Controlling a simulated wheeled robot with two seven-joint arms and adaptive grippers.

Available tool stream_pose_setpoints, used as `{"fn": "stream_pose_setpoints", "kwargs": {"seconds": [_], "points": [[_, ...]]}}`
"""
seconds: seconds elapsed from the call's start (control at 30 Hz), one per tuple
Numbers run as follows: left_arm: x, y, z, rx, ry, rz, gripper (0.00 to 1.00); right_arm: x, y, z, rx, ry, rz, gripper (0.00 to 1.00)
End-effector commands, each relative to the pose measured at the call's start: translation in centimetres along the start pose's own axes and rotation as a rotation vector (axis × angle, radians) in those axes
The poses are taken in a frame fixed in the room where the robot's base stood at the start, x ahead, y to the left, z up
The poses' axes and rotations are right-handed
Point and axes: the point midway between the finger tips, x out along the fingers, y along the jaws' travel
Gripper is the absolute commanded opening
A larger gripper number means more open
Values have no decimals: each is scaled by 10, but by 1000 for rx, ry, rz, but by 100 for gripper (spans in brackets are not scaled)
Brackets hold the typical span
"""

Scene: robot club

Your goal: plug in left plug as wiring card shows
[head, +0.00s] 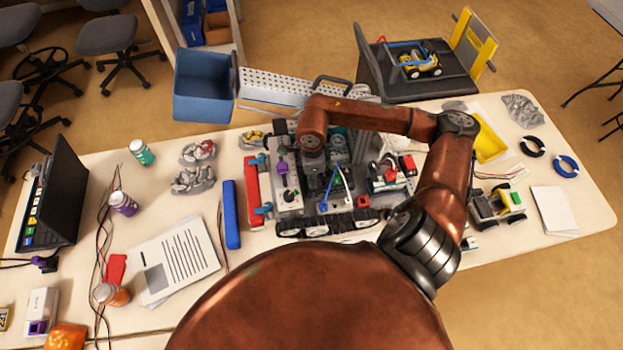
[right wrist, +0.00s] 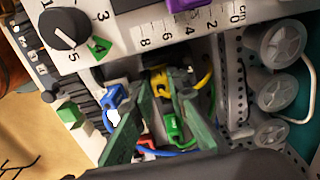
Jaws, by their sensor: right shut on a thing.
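In the right wrist view my right gripper (right wrist: 158,84) has its two green fingers closed in around a yellow plug (right wrist: 158,76), with a yellow wire running off to the right. A blue plug (right wrist: 112,95) sits just left of the left finger. A green plug (right wrist: 174,128) shows between the fingers, nearer the camera. In the head view my right arm arches over the tracked robot (head: 325,222), and its fingers are largely hidden. The finger tips hide the plug's seat. A printed sheet (head: 178,262) lies on the table; I cannot tell if it is the wiring card. My left gripper is out of view.
A panel with a black knob (right wrist: 65,24) and a ruler scale borders the plugs; grey wheels (right wrist: 278,88) stand at right. On the table are a blue bar (head: 231,214), bottles, a laptop (head: 55,190) and a small vehicle (head: 497,206). A blue bin (head: 204,85) stands behind.

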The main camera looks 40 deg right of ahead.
Motion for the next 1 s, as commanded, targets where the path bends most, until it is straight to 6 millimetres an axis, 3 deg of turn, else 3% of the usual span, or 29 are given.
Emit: {"fn": "stream_pose_setpoints", "kwargs": {"seconds": [0.33,0.37,0.63,1.0], "points": [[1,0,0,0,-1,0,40,2,1,0,0,1,3,0],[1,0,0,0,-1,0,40,2,1,0,0,1,3,16],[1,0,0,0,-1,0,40,2,1,0,0,1,2,35],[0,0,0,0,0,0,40,-2,0,0,0,0,1,35]]}}
